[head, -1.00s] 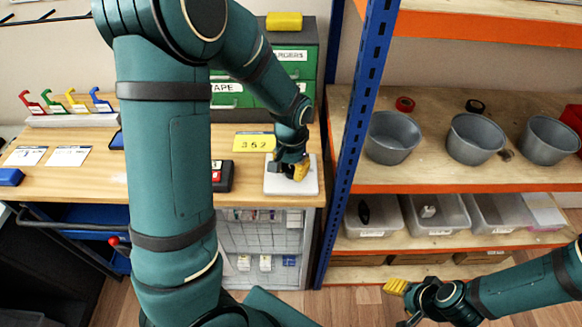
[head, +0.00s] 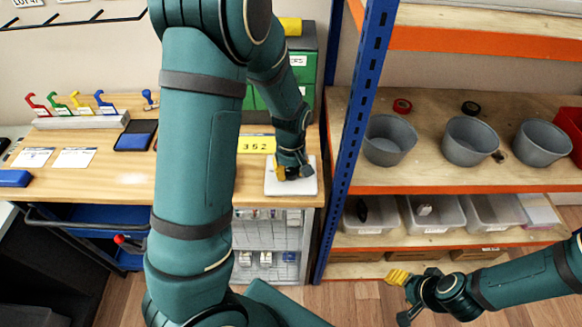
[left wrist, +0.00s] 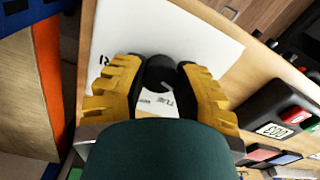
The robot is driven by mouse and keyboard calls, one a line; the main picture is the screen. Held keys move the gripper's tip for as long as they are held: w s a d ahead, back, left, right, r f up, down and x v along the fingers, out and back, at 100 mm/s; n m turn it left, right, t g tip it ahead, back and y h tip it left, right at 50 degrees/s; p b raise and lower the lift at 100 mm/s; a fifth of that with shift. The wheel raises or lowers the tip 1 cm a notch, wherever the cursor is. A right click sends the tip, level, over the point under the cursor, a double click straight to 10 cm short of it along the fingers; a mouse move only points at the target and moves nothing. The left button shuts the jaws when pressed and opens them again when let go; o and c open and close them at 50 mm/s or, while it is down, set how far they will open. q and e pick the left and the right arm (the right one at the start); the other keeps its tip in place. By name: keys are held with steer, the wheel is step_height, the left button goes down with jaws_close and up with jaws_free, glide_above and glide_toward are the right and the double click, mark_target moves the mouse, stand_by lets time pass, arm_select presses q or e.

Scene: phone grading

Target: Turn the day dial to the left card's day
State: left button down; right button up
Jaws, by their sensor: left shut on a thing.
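The day dial is a dark round knob (left wrist: 160,72) on a white plate (head: 306,186) near the right end of the wooden bench. My left gripper (head: 290,173) comes down over the plate; in the left wrist view its yellow ridged fingers (left wrist: 158,84) are closed on both sides of the knob. Printed lettering shows on the plate by the fingers, partly hidden, so the set day cannot be read. The left card (head: 33,157) lies flat on the bench beside a second white card (head: 75,158); their print is too small to read. My right gripper (head: 402,296) is empty, its fingers apart, low at the right.
A blue ink pad (head: 135,136) lies on the bench. The blue shelf upright (head: 352,130) is close on the right.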

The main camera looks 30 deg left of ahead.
mark_target(291, 172)
arm_select(q)
steer(key=shift+n, duration=0.5)
steer(key=shift+p, duration=0.3)
steer(key=shift+s, duration=0.1)
steer(key=c, duration=0.6)
jaws_free()
step_height(291, 172, up, 12)
steer(key=shift+f, duration=0.1)
